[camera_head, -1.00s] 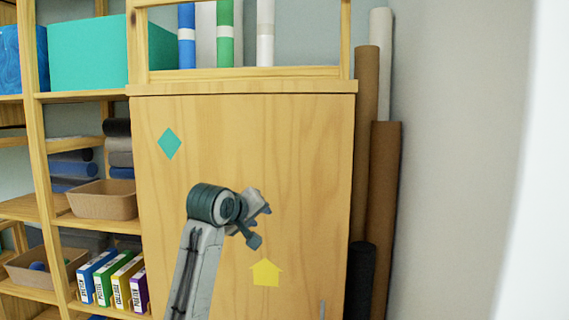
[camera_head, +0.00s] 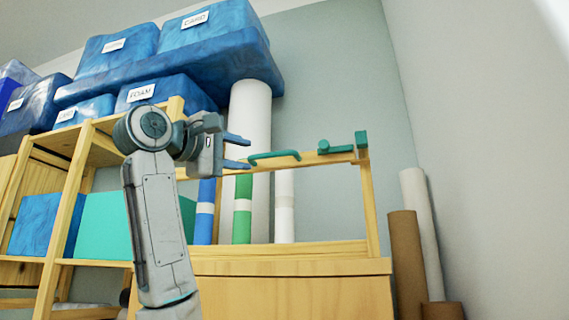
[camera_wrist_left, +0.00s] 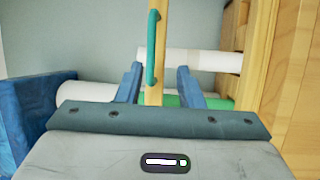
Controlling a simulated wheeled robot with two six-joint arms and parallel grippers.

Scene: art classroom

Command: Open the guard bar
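The guard bar (camera_head: 312,160) is a wooden rail across the front of the upper bay, closed across it. It carries a teal handle (camera_head: 274,156) and a teal latch (camera_head: 338,147) at its right end. My left gripper (camera_head: 248,152) is open at the left end of the handle. In the left wrist view, the bar (camera_wrist_left: 153,96) and handle (camera_wrist_left: 152,48) run between the two spread blue fingers of my left gripper (camera_wrist_left: 158,74), with gaps on both sides. The left end of the bar is hidden behind my gripper. My right gripper is not in view.
Rolls stand behind the bar: blue (camera_head: 204,212), green (camera_head: 242,208) and white (camera_head: 284,206). Blue labelled bins (camera_head: 225,70) sit above on the left. The space in front of the bar's right half is clear.

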